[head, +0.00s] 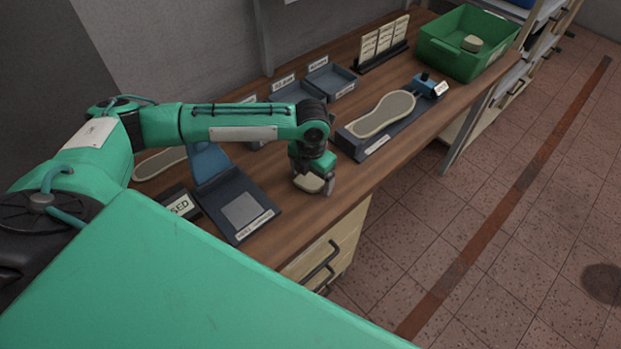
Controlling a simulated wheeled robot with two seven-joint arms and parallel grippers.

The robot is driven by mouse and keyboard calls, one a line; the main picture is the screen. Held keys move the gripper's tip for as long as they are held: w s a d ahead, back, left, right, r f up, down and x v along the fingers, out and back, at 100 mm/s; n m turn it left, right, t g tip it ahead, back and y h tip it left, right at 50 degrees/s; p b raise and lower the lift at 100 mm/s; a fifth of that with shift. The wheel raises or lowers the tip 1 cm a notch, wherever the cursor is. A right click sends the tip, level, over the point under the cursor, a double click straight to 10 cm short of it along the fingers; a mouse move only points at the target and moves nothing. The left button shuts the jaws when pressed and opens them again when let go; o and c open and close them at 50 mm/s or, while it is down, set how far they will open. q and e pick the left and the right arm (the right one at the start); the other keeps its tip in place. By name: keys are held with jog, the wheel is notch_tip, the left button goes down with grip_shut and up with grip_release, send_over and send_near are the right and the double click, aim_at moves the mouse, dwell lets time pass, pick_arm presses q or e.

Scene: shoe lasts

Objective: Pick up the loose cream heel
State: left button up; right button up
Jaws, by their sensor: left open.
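The loose cream heel (308,183) lies on the wooden bench near its front edge, right of a dark plate with a grey pad. My left gripper (314,184) points down over it, with its fingers around or just beside the heel. The gripper is open, and its fingers partly hide the heel. Whether the fingers touch it cannot be told. My right gripper does not show.
A dark fixture (368,145) holding a cream sole stands to the right. Blue-grey trays (331,80) and a card rack (383,46) are behind. A green crate (437,50) with a cream piece stands at the far right. The bench's front edge is close to the heel.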

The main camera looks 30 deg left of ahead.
pick_arm(q)
jog(key=c, duration=1.1)
jog(key=shift+o, duration=0.2)
jog(key=shift+r, duration=0.1)
